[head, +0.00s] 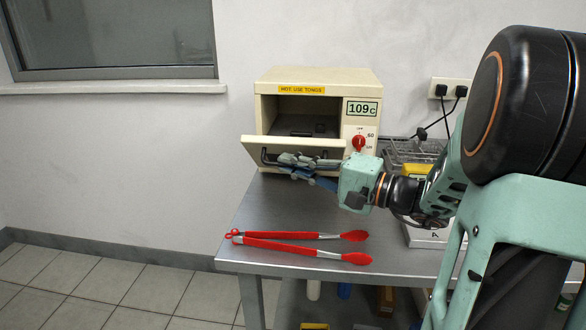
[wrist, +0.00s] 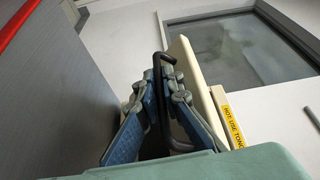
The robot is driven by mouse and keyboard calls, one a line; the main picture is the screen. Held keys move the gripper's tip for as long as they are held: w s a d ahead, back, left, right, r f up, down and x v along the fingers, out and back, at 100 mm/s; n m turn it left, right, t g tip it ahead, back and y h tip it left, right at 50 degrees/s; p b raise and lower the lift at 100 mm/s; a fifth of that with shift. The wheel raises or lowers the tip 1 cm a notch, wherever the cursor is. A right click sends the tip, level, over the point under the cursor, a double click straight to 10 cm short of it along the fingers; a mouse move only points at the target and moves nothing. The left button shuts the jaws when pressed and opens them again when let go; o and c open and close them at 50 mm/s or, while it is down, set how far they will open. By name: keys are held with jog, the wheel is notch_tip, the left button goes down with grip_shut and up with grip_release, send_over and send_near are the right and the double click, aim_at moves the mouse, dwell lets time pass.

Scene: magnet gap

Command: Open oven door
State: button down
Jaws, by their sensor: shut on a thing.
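The cream oven (head: 368,84) stands on the metal table, with a yellow "HOT: USE TONGS" label, a 109 C display and a red knob (head: 359,142). Its door (head: 290,149) is hinged at the bottom and tilted partly open, so the dark inside shows. My gripper (head: 285,166) is at the front of the door, shut on the dark bar handle (wrist: 161,85). In the wrist view the blue-grey fingers (wrist: 168,92) lie on both sides of the handle. The door's edge (wrist: 193,75) shows beside them. My fingers hide part of the handle.
Red tongs (head: 295,241) lie on the table (head: 230,225) in front of the oven. A wire rack (head: 412,151) stands right of the oven, and a wall socket (head: 450,90) with plugs is behind. The table between door and tongs is clear.

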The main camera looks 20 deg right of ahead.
jog(key=shift+s+a+f+b, duration=0.1)
jog(key=shift+s+f+b, duration=0.1)
jog(key=shift+f+b, duration=0.3)
jog(key=shift+s+a+f+b, duration=0.1)
jog(key=shift+s+f+b, duration=0.1)
jog(key=shift+f+b, duration=0.3)
jog(key=shift+f, duration=0.1)
jog(key=c, duration=2.4)
grip_release()
jog(key=shift+s+d, duration=0.1)
jog(key=v, duration=1.2)
jog(key=shift+f, duration=0.1)
jog(key=shift+w+d+f+b+v, duration=0.1)
jog(key=shift+f+b+v, duration=0.4)
jog(key=shift+v, duration=1.5)
jog(key=shift+w+d+f+b+v, duration=0.1)
jog(key=shift+f+b+v, duration=0.4)
jog(key=shift+v, duration=1.5)
jog(key=shift+w+f+b+v, duration=0.1)
jog(key=shift+f+b+v, duration=0.4)
jog(key=shift+v, duration=1.45)
